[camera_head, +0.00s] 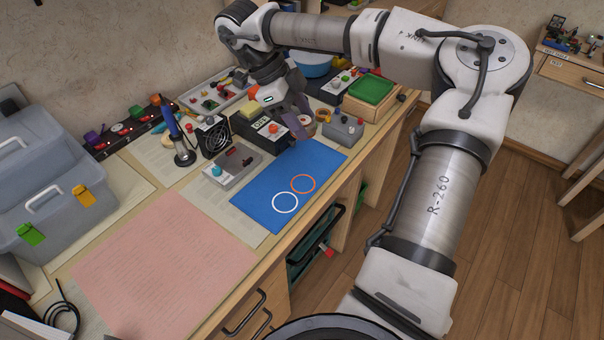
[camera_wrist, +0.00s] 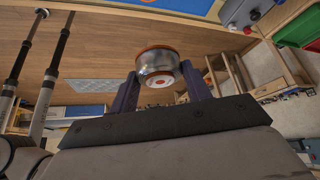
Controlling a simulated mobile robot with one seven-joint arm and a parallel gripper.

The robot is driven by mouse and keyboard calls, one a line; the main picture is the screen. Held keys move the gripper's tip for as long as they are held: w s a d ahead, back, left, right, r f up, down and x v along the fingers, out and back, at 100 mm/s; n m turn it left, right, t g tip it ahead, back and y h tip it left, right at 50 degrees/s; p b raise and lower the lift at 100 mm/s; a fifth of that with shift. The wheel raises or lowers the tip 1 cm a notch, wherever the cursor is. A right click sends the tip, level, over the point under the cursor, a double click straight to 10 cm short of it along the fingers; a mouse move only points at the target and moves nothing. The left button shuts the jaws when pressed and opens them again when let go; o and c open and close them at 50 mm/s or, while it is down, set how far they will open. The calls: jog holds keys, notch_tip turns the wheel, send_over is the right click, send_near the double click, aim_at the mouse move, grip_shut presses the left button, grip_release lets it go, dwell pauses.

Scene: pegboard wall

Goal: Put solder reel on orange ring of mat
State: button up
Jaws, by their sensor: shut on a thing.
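The solder reel (camera_wrist: 158,70), a silver drum with orange-brown rims, is between the fingers of my gripper (camera_wrist: 160,90) in the wrist view. My gripper is shut on it. In the head view my gripper (camera_head: 298,124) is at the back of the desk, beyond the far edge of the blue mat (camera_head: 262,181); the reel is partly hidden there. The orange ring (camera_head: 303,176) is on the mat, bare, behind and right of a white ring (camera_head: 285,193). The mat's edge also shows at the top of the wrist view (camera_wrist: 190,4).
A black box (camera_head: 262,130), a grey device (camera_head: 232,166) and a green-topped tray (camera_head: 371,90) stand around the mat. The mat itself is clear.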

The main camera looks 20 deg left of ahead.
aim_at(309, 185)
notch_tip(309, 185, down, 17)
jog(key=p, duration=0.2)
jog(key=shift+p, duration=0.35)
jog(key=shift+f, duration=0.15)
jog(key=o, duration=1.1)
jog(key=shift+o, duration=0.2)
jog(key=b+v, duration=0.3)
jog(key=v, duration=0.9)
